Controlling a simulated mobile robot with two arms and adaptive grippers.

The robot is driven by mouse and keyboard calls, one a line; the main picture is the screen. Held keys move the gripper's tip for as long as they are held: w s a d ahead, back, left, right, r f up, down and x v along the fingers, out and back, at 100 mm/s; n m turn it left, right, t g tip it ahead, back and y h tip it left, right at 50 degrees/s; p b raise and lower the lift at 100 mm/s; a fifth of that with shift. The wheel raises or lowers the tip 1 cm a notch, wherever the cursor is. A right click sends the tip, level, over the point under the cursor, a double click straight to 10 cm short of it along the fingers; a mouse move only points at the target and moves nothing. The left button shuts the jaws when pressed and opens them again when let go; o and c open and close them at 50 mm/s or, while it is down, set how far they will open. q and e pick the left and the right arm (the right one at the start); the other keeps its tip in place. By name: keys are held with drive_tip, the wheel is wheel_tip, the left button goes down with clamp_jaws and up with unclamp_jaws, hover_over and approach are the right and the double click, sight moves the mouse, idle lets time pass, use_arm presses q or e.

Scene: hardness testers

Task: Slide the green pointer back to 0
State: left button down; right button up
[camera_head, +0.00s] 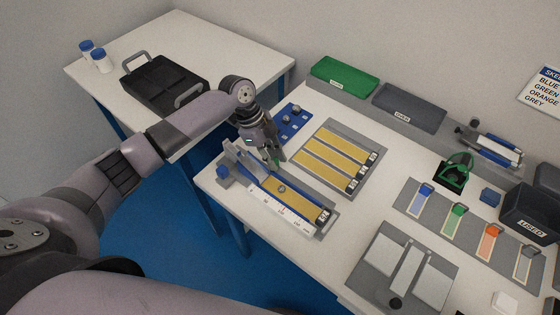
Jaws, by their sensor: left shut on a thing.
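A tester with a white number scale (266,207) and a yellow strip (297,203) lies at the left front of the white table. My left gripper (273,160) comes in from the left and points down at the tester's far side. Its fingers are shut on a small green piece, which looks like the green pointer (277,163). The fingers hide most of it, and the scale marks are too small to read its position against 0. My right gripper is not in view.
A grey tray (375,138) with yellow strips lies just right of the gripper, and a blue block (293,116) with knobs is behind it. Green (344,78) and grey (410,108) bins stand at the back. Coloured samples on a grey board (470,225) lie at right.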

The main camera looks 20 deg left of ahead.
use_arm(q)
drive_tip(key=c, duration=1.5)
unclamp_jaws()
drive_tip(key=shift+w+a, duration=0.1)
drive_tip(key=shift+a, duration=0.15)
drive_tip(key=shift+d, duration=0.1)
drive_tip(key=shift+r, duration=0.1)
drive_tip(key=v, duration=1.2)
